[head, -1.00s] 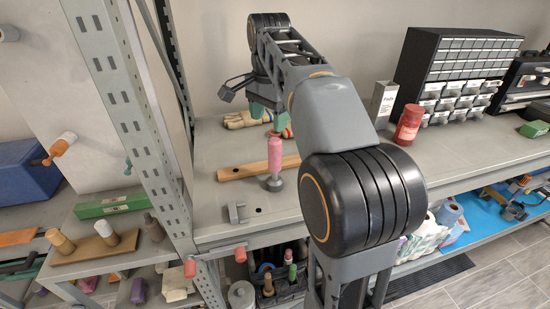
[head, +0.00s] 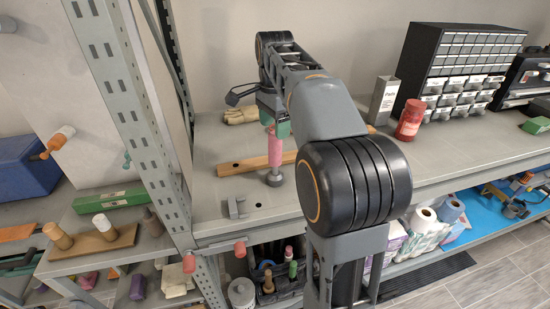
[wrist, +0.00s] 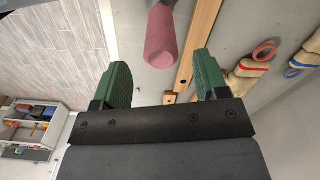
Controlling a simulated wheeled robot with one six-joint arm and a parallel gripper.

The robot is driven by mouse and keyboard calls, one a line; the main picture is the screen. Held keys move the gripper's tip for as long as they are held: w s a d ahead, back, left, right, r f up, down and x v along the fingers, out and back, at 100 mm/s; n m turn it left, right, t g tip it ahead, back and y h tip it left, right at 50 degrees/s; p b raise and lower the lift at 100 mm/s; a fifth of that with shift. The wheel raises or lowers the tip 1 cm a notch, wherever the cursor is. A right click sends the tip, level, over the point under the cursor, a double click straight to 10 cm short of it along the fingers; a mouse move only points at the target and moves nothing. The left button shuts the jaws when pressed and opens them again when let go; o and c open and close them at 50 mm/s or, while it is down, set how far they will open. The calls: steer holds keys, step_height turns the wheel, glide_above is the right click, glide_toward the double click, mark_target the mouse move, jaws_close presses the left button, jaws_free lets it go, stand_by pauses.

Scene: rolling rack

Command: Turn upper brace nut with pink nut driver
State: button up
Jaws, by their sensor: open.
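The pink nut driver (head: 274,148) stands upright on the grey shelf, its dark round lower end (head: 274,179) down. My gripper (head: 276,119) is at the top of its handle in the head view, with green fingers. In the wrist view my gripper (wrist: 162,75) is open and empty. The pink handle (wrist: 160,38) shows just beyond the fingertips, roughly in line with the gap. An orange-tipped peg-like piece (head: 57,142) sticks out from the pale panel at left. I cannot tell which part is the upper brace nut.
A wooden strip (head: 240,166) lies behind the driver, and a small grey bracket (head: 237,207) lies in front. Gloves (head: 240,116) lie farther back. A red jar (head: 409,119) and a drawer cabinet (head: 465,65) stand at right. The rack's perforated post (head: 126,110) rises at left.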

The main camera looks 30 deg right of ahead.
glide_above(275, 160)
steer(key=w, duration=0.2)
steer(key=shift+s+d+f, duration=0.1)
steer(key=shift+d+f, duration=0.1)
steer(key=shift+f, duration=1.05)
steer(key=shift+s+d+f, duration=0.1)
steer(key=shift+d+f, duration=0.1)
steer(key=shift+f, duration=1.05)
steer(key=shift+c, duration=0.4)
jaws_close()
